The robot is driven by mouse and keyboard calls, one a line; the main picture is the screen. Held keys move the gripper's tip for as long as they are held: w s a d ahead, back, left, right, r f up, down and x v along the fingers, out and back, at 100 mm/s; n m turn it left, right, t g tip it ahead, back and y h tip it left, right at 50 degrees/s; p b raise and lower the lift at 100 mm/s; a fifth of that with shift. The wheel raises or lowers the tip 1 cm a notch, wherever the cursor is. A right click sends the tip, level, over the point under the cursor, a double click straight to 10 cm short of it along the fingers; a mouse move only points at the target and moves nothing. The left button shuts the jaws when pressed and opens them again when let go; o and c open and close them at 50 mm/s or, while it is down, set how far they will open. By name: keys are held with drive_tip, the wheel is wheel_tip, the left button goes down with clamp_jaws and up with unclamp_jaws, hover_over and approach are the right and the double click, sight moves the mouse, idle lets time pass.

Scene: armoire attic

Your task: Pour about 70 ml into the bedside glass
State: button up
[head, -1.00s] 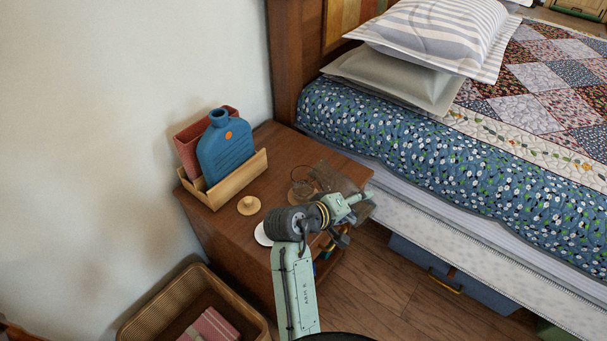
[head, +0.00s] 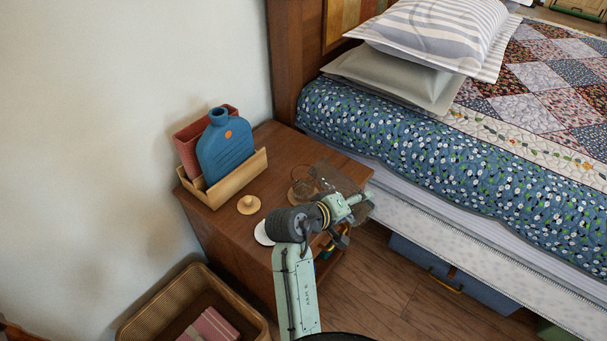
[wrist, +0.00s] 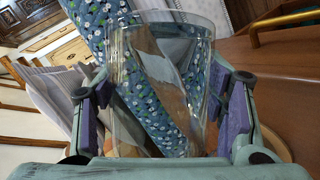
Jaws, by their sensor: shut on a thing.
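My gripper (head: 355,208) is over the front right part of the nightstand. In the wrist view its purple pads (wrist: 238,108) are shut on both sides of a clear, wide-mouthed vessel (wrist: 165,85). In the head view the held vessel (head: 338,178) shows faintly and looks tilted left, toward the bedside glass. The bedside glass (head: 302,178) stands upright on a round coaster at the nightstand's right side, close to the held vessel's mouth. I cannot tell the liquid level in either, nor whether a stream is falling.
A blue bottle (head: 226,150) and a reddish item stand in a wooden holder (head: 238,178) at the nightstand's back left. A small wooden lid (head: 248,205) and a white disc (head: 263,234) lie nearby. The bed (head: 420,150) borders the right. A basket (head: 180,300) sits on the floor.

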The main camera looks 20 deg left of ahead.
drive_tip(key=shift+w+a+f+m+t+y+b, duration=0.2)
drive_tip(key=shift+a+m+y+b, duration=0.1)
drive_tip(key=shift+a+m+y, duration=0.2)
drive_tip(key=shift+w+a+f+m+t+y+b, duration=0.25)
drive_tip(key=shift+a+m+y, duration=0.1)
drive_tip(key=shift+m+y, duration=0.25)
drive_tip(key=shift+a+f+m+t+y+b, duration=0.2)
drive_tip(key=shift+m+t+y+b, duration=0.15)
drive_tip(key=shift+m+y+b, duration=0.5)
drive_tip(key=shift+w+a+f+m+t+y+b, duration=0.15)
drive_tip(key=shift+a+f+m+t+y+b, duration=0.15)
drive_tip(key=shift+m+t+y+b, duration=0.55)
drive_tip(key=shift+w+a+m+y+b, duration=0.15)
drive_tip(key=shift+a+m+y+b, duration=0.2)
drive_tip(key=shift+b, duration=0.8)
drive_tip(key=shift+a+m, duration=0.1)
drive_tip(key=shift+m, duration=0.15)
drive_tip(key=shift+r, duration=0.1)
